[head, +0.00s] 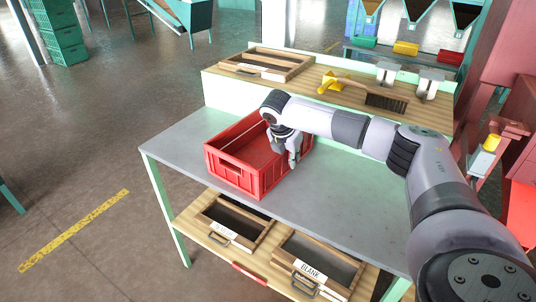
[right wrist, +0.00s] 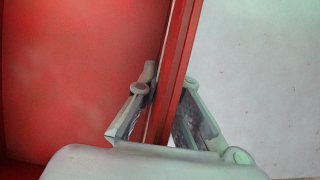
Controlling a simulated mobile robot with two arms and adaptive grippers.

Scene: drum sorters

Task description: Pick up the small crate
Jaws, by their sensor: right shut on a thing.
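The small red crate (head: 236,174) stands upright on the grey table top, left of its middle, and looks empty. My right gripper (head: 292,158) reaches down at the crate's right side and is shut on its wall. In the right wrist view, the two fingers of the gripper (right wrist: 168,115) sit on either side of the red crate wall (right wrist: 181,60), one inside and one outside. I cannot tell any gap between the crate and the table. My left gripper is not in view.
The grey table (head: 340,205) is clear to the right of the crate. A raised wooden shelf (head: 330,98) behind holds a wooden tray, a brush (head: 386,102) and a yellow tool. Wooden boxes, one marked "BLANK" (head: 313,271), sit on the lower shelf.

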